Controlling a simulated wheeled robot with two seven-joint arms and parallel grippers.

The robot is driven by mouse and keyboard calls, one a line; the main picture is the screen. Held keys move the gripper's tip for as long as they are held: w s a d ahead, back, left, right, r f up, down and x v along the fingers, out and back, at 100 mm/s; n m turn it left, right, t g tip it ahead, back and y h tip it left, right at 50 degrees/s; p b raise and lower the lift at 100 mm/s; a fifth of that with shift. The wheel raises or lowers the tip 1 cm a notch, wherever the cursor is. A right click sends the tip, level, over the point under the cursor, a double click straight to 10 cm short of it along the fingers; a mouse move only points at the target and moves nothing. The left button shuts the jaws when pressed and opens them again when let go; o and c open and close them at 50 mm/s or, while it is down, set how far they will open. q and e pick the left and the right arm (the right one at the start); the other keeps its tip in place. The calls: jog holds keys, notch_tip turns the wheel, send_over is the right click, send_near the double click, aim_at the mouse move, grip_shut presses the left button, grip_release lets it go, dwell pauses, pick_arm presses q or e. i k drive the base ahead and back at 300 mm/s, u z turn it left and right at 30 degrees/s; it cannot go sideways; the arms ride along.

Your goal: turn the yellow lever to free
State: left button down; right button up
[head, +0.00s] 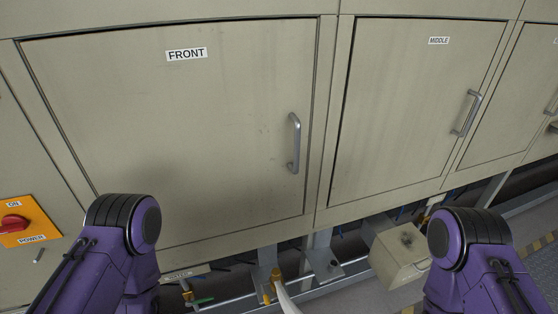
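Low under the FRONT door, a small yellow part (268,289) sits by a metal bracket at the bottom of the head view. A smaller yellow-orange piece (187,287) shows to its left, near a green piece. I cannot tell which of these is the yellow lever, nor its position. No word "free" is readable. Only purple links of my two arms show at the lower left and lower right. Both of my grippers are out of the picture.
The FRONT door (185,130) and MIDDLE door (420,110) are closed, with metal handles (294,143) (467,114). A red knob (14,224) sits on an orange POWER plate at left. A beige box (400,257) stands low at right. Pipes and brackets crowd the gap below the doors.

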aim_at(267, 300)
jog(key=k, duration=0.5)
jog(key=z, duration=1)
jog(key=i, duration=0.75)
jog(key=u, duration=1.2)
